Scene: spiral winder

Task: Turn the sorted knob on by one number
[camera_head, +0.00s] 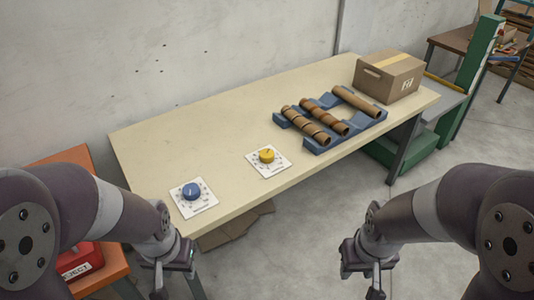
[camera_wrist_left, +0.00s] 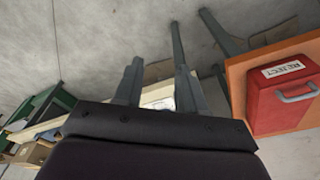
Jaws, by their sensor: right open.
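Two knobs on white dial plates sit on the table. The blue knob (camera_head: 191,190) is at the near left, on its plate (camera_head: 203,206). The yellow knob (camera_head: 267,155) is further right, on its plate (camera_head: 270,171). The dial numbers are too small to read. My left gripper (camera_head: 172,292) hangs in front of the table's near edge, apart from both knobs. In the left wrist view its two fingers (camera_wrist_left: 157,88) stand apart with nothing held between them. My right gripper (camera_head: 376,291) hangs over the floor to the right, open and clear of the table.
Brown ridged rolls (camera_head: 317,117) lie on blue cradles (camera_head: 319,142) at the table's right. A cardboard box (camera_head: 389,77) stands behind them. A red box marked reject (camera_wrist_left: 283,100) is on an orange stand (camera_wrist_left: 240,85) at the left. The table's middle (camera_head: 203,130) is bare.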

